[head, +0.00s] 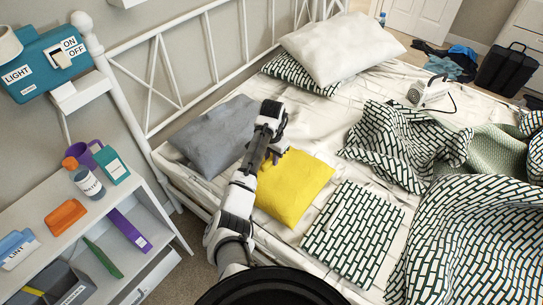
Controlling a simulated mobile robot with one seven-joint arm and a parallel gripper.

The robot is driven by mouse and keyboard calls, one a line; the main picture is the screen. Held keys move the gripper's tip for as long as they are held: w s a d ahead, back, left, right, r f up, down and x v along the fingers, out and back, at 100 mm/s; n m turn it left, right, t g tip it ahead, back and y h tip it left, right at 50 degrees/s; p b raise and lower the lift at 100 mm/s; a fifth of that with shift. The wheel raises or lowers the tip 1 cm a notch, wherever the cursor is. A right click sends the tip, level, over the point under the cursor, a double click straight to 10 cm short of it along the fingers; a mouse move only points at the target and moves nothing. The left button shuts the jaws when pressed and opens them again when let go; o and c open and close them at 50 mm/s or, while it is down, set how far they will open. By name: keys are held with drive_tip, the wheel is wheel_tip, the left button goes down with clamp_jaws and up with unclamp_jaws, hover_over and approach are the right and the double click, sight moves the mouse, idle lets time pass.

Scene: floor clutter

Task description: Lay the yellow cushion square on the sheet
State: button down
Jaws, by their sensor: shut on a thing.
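The yellow cushion (292,190) is on the bed in the head view, right of my arm. It looks flat, on or very close to the white sheet (345,143); I cannot tell whether it touches. My gripper (273,156) is at the cushion's upper left edge, shut on it. The fingertips are partly hidden by the wrist and cushion edge. My arm crosses the bed's near left edge and hides part of the cushion's left side.
A grey cushion (211,137) lies left of my arm. A folded patterned cloth (352,232) lies to the right. White pillow (342,47) and rumpled patterned duvet (470,230) take up the far and right parts. A cluttered shelf (60,240) stands left.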

drive_tip(key=shift+f, duration=0.15)
drive_tip(key=c, duration=1.3)
unclamp_jaws()
drive_tip(key=shift+o, duration=0.2)
wheel_tip(320, 180, up, 12)
